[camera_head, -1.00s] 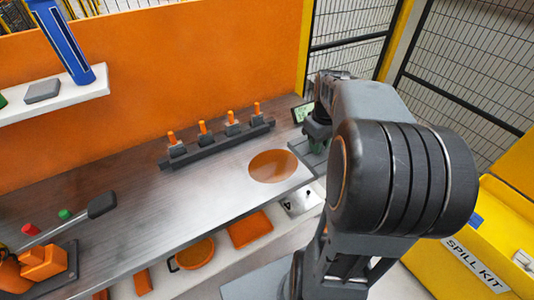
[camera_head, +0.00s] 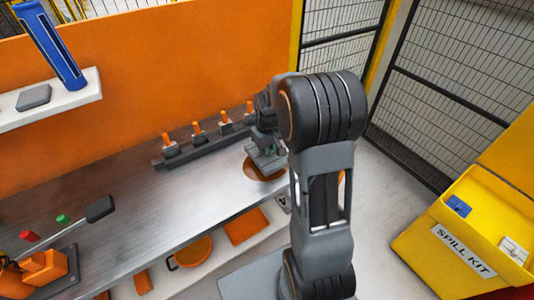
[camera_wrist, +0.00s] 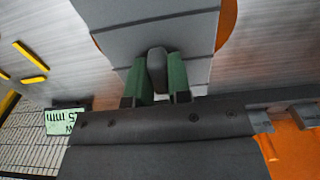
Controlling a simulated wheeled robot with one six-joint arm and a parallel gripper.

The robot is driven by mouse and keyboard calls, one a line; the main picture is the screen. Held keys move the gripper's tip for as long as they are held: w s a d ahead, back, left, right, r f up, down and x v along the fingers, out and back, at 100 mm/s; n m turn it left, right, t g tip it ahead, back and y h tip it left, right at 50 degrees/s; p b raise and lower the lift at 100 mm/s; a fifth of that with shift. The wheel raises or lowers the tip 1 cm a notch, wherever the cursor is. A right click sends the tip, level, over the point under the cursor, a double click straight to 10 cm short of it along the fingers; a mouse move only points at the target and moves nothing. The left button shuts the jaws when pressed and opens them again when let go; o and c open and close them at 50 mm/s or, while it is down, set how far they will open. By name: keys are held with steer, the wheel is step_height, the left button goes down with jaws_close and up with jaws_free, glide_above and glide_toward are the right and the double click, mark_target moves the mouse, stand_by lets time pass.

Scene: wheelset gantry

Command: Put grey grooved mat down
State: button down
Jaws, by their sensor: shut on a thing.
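The grey grooved mat (camera_wrist: 165,28) fills the upper middle of the wrist view. My gripper (camera_wrist: 158,80) is shut, its green fingers on either side of a dark upright grip on the mat. In the head view the mat (camera_head: 269,163) is below my gripper (camera_head: 264,148), over the orange disc (camera_head: 252,171) on the steel bench. The mat covers much of the disc, whose orange edge (camera_wrist: 227,22) also shows beside it in the wrist view. I cannot tell whether the mat touches the bench. My arm hides part of this area.
A dark rail with orange-topped clamps (camera_head: 200,142) runs along the back of the bench (camera_head: 150,210). A small display (camera_wrist: 66,122) shows in the wrist view. A lever (camera_head: 99,208) stands at left. A yellow spill kit bin (camera_head: 460,245) is at right. The bench's middle is clear.

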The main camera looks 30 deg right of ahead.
steer(key=shift+w+f, duration=0.1)
steer(key=shift+f, duration=1.5)
steer(key=shift+f, duration=0.15)
steer(key=c, duration=1.1)
jaws_free()
steer(key=shift+o, duration=0.2)
step_height(320, 180, up, 12)
steer(key=shift+f, duration=0.25)
steer(key=shift+a+r, duration=0.15)
steer(key=shift+r, duration=0.2)
steer(key=s+a+r+t, duration=0.1)
steer(key=s+a, duration=0.3)
steer(key=s, duration=0.4)
steer(key=s+a+r+m+t, duration=0.1)
steer(key=s+a+r+t, duration=0.1)
steer(key=s+a, duration=0.3)
steer(key=shift+s+a+t, duration=0.25)
steer(key=shift+s+t, duration=0.35)
steer(key=shift+s, duration=0.95)
